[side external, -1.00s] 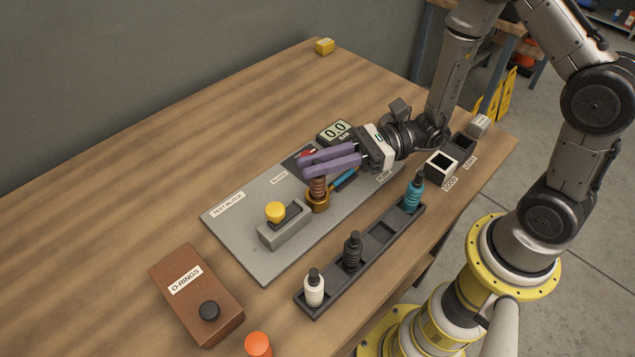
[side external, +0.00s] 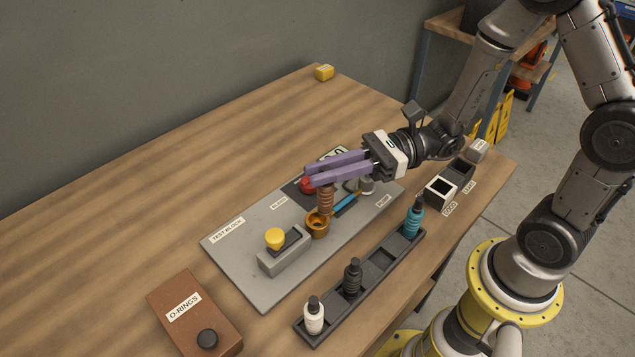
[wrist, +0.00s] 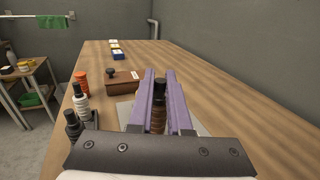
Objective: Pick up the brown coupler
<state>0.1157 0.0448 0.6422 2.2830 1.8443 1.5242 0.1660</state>
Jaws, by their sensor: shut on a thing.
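The brown coupler (side external: 326,200) is ribbed and upright between the purple fingers of my gripper (side external: 309,175), which is shut on its upper part. It hangs just above the brass socket (side external: 317,226) on the grey test block plate (side external: 240,247). The socket's opening shows below it. In the wrist view, the coupler (wrist: 158,117) stands between the two fingers (wrist: 159,80). Its top is partly hidden by the fingers in the side view.
A dark rack (side external: 332,312) holds white, black and teal couplers. A yellow-topped grey block (side external: 284,255), red button (side external: 307,186) and blue item (side external: 345,204) stand near the socket. The O-rings box (side external: 190,315) is front left. The table's left is clear.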

